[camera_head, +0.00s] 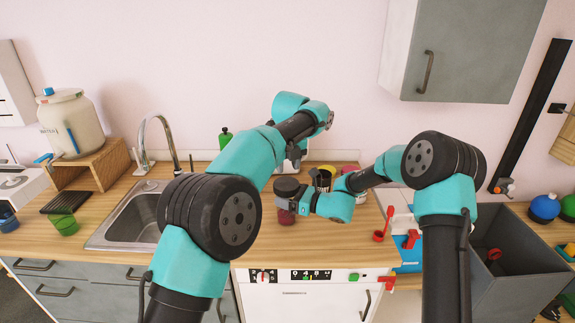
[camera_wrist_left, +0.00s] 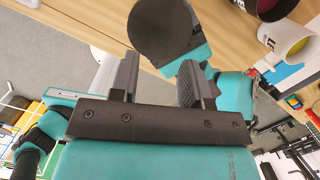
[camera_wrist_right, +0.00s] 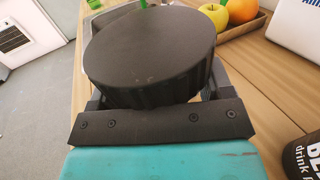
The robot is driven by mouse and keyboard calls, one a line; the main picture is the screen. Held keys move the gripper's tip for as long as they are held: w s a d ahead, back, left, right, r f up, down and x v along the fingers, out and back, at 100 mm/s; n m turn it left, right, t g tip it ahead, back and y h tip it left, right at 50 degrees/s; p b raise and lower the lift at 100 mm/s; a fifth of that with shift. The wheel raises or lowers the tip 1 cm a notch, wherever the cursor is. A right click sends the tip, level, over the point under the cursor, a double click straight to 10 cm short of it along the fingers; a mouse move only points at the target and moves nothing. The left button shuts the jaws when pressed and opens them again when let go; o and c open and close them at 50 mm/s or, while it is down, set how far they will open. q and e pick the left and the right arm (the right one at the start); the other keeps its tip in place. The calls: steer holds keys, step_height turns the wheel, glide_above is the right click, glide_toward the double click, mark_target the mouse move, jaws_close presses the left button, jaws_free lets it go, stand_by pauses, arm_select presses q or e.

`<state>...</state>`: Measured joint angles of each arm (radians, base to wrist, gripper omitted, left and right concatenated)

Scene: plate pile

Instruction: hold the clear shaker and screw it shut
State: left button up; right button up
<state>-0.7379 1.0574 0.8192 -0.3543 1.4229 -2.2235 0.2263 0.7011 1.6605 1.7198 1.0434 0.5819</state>
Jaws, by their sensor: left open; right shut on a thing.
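The clear shaker (camera_head: 286,214) stands upright on the wooden counter, with a dark round lid (camera_head: 287,187) on top and something dark red showing in its lower part. The lid also fills the middle of the right wrist view (camera_wrist_right: 150,55). My right gripper (camera_head: 299,203) is shut on the shaker from the right, below the lid. My left gripper (camera_wrist_left: 158,72) is open and empty above the shaker. The lid (camera_wrist_left: 165,30) shows just beyond its fingertips, apart from them.
Cups with yellow (camera_wrist_left: 290,38) and pink insides stand close behind the shaker. A sink (camera_head: 130,222) is at the left. A red scoop (camera_head: 383,228) lies at the right. A dark bottle (camera_wrist_right: 303,158) and fruit (camera_wrist_right: 240,10) show in the right wrist view.

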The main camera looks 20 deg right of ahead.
arm_select(q)
steer(key=shift+o, duration=0.2)
steer(key=shift+r, duration=0.1)
step_height(320, 180, up, 7)
steer(key=shift+s, duration=0.45)
steer(key=shift+r, duration=0.15)
arm_select(e)
steer(key=o, duration=1.7)
steer(key=shift+o, duration=0.2)
steer(key=v, duration=0.7)
steer(key=shift+d, duration=0.2)
steer(key=shift+s, duration=0.15)
